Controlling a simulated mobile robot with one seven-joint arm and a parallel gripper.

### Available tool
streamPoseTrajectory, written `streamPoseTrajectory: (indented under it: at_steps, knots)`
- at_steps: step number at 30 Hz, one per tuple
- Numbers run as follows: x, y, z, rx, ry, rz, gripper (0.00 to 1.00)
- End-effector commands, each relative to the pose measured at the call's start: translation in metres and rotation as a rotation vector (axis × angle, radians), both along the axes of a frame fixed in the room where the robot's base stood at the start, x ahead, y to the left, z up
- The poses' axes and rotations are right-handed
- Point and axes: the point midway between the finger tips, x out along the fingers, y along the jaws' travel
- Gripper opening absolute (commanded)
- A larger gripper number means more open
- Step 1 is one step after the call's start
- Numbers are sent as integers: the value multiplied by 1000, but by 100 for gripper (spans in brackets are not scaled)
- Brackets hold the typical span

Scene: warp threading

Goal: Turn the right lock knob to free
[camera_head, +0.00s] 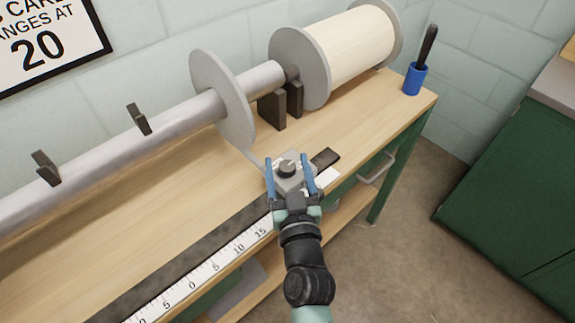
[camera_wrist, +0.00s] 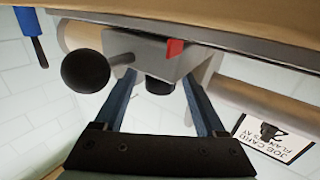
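A grey lock block (camera_head: 297,184) sits on the bench near its front edge, with a dark round knob (camera_head: 287,168) on top. My gripper (camera_head: 288,162) has its two blue fingers apart, one on each side of this knob. In the wrist view, the fingers (camera_wrist: 159,78) also stand apart around a short dark knob (camera_wrist: 160,86) on the grey block (camera_wrist: 150,52), with visible gaps beside it. A red tab (camera_wrist: 175,48) shows on the block. A black ball on a stem (camera_wrist: 86,71) sticks out at left. Whether a fingertip touches the block cannot be told.
A metal beam (camera_head: 150,145) with flanges and a cream-wound roll (camera_head: 350,45) lie behind the block. A ruler strip (camera_head: 215,262) runs along the bench front. A blue cup (camera_head: 413,80) with a dark handle stands at the far right. Floor right of the bench is clear.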

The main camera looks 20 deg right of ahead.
Motion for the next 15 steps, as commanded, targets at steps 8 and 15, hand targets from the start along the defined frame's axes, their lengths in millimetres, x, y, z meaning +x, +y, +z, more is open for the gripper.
streamPoseTrajectory:
  at_steps: [8,15]
  knots:
    - [0,0,0,0,0,0,24]
    - [0,0,0,0,0,0,0]
